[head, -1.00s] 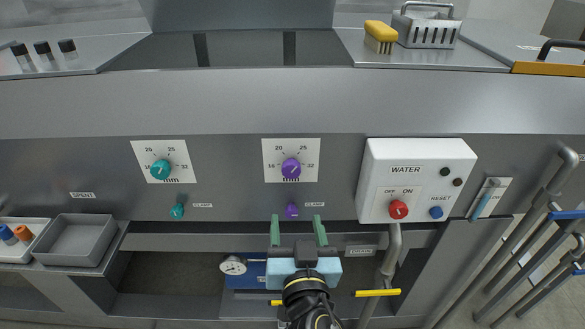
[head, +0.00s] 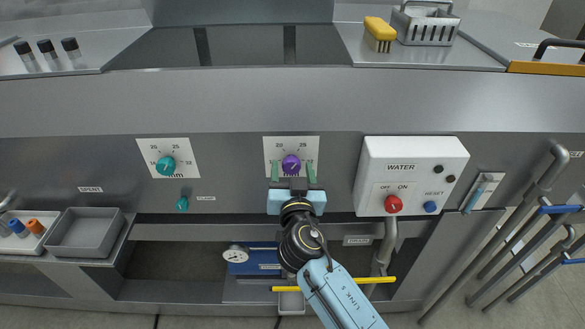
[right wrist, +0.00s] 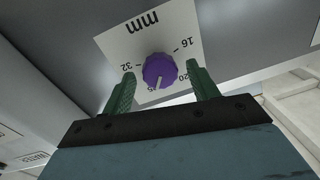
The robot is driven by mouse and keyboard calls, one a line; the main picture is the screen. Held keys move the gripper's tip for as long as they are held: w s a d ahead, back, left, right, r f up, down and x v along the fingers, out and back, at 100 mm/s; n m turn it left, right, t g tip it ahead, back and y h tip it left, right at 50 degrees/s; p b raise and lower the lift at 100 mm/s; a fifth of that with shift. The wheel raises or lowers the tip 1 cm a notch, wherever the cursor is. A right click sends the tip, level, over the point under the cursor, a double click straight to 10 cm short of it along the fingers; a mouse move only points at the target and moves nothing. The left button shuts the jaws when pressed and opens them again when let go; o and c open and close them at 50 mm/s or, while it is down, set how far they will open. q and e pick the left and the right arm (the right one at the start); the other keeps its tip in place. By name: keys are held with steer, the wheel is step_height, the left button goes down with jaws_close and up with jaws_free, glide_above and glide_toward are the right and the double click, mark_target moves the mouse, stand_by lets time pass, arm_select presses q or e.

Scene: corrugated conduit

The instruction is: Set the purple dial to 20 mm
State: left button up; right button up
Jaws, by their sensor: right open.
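The purple dial (head: 291,163) sits on a white scale plate (head: 278,144) marked in mm on the steel front panel. It also shows in the right wrist view (right wrist: 160,69), with the plate upside down; its pale pointer mark faces about the 25. My right gripper (head: 292,170) is open, with one green finger on each side of the dial. In the right wrist view gaps show between the dial and both fingers (right wrist: 161,75). I cannot tell how deep the fingertips reach. The purple clamp knob below is hidden behind my gripper. My left gripper is not in view.
A teal dial (head: 166,165) with its own plate is to the left, a teal clamp knob (head: 182,204) below it. The white water box (head: 412,155) with red knob (head: 393,205) stands out to the right. A grey tray (head: 84,236) is at lower left.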

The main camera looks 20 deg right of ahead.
steer(key=c, duration=1)
steer(key=n, duration=0.6)
steer(key=n+p, duration=0.1)
steer(key=n, duration=0.2)
steer(key=shift+w+a+r+n+g, duration=0.1)
steer(key=shift+n+g, duration=0.3)
steer(key=shift+n+h+p, duration=0.3)
steer(key=shift+n+p, duration=0.05)
steer(key=shift+n, duration=1.35)
